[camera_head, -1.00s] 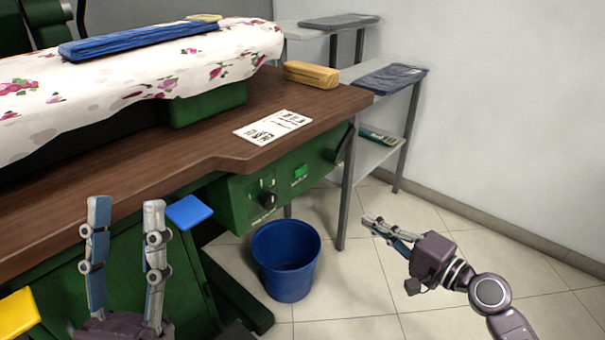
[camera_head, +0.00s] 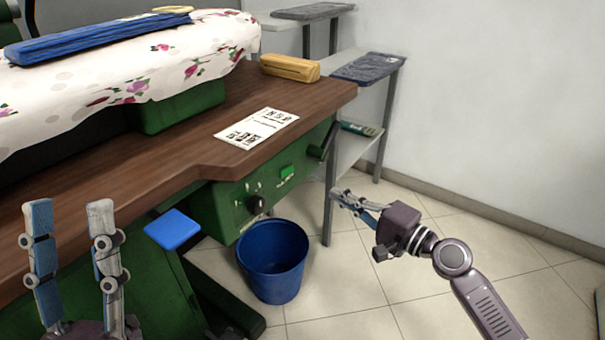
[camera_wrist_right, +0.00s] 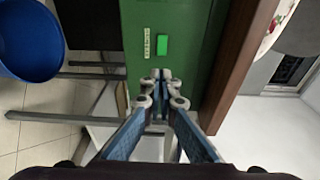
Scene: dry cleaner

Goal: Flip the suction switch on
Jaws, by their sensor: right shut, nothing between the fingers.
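A bright green rectangular switch (camera_head: 287,173) with a small pale label sits on the front of the green control panel (camera_head: 228,208). The switch also shows in the right wrist view (camera_wrist_right: 162,45), beside its label; I cannot read the label. My right gripper (camera_head: 341,194) is shut and empty, to the right of the panel and apart from it in the head view. In the right wrist view its closed fingertips (camera_wrist_right: 162,76) point toward the panel, just below the switch in the picture. My left gripper (camera_head: 69,206) is open and empty at the lower left, in front of the table.
A black knob (camera_head: 255,204) is on the panel, left of the switch. A black lever (camera_head: 328,140) is at its right end. The brown tabletop (camera_head: 180,150) overhangs the panel. A blue bucket (camera_head: 273,265) stands below. A grey shelf leg (camera_head: 328,215) stands near my right gripper.

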